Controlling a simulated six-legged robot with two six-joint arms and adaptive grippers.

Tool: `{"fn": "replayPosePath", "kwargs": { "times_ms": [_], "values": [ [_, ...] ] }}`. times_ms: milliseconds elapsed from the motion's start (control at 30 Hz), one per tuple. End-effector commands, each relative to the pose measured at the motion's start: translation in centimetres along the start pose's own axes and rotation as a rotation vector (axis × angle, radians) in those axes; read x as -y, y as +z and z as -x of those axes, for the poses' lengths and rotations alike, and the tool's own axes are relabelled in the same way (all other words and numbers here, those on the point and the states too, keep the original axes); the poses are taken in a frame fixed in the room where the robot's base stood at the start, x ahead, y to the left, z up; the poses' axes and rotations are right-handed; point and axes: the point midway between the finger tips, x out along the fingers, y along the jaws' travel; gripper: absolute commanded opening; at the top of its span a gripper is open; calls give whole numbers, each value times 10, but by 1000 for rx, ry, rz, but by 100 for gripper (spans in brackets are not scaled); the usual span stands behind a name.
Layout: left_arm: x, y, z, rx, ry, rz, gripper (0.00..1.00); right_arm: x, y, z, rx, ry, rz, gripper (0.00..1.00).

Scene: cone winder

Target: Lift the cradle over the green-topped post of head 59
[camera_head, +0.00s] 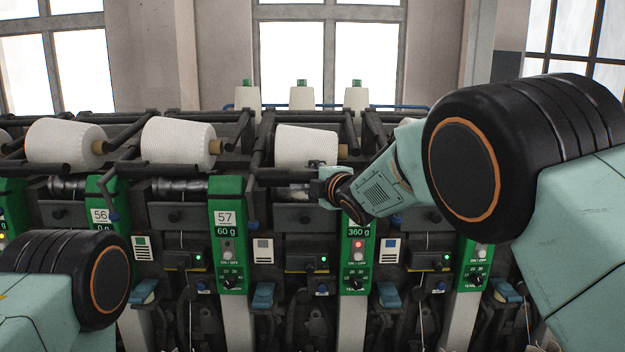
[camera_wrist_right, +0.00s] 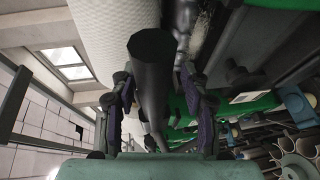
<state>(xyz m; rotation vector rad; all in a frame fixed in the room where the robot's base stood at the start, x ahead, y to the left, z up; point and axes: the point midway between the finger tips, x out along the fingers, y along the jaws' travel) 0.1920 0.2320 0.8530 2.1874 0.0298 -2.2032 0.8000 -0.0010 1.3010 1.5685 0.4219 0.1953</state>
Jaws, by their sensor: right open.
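My right gripper (camera_head: 322,175) is at the cone over the green-topped post (camera_head: 358,250) reading 360 g; that post's number is hidden behind my gripper. In the right wrist view the gripper (camera_wrist_right: 153,85) is open, purple-padded fingers on either side of a dark round bar (camera_wrist_right: 150,50), apparently a cradle handle. I cannot tell whether the fingers touch it. A white yarn cone (camera_head: 303,147) lies behind the gripper and also shows in the wrist view (camera_wrist_right: 95,30). Another green-topped post (camera_head: 476,262) stands further right, its number hidden by my arm. My left gripper is out of view.
Post 57 (camera_head: 228,240) reads 60 g, and post 56 (camera_head: 100,215) stands to its left. White cones (camera_head: 178,141) rest in dark cradles along the top. Blue levers (camera_head: 263,295) stick out low between posts. White green-capped pieces (camera_head: 302,97) stand behind.

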Motion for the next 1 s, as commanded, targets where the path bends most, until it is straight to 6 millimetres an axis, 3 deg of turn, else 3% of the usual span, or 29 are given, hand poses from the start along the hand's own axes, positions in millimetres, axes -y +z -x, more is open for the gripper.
{"fn": "replayPosePath", "kwargs": {
  "times_ms": [67, 600, 1000],
  "values": [
    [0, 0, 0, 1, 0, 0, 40, -1, 0, 1, 0, 1, 0, 46],
    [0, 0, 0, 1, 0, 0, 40, -2, 0, -1, 0, 3, 0, 1],
    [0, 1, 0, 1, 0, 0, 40, -2, 0, -2, -1, 3, 1, 0]
  ]
}}
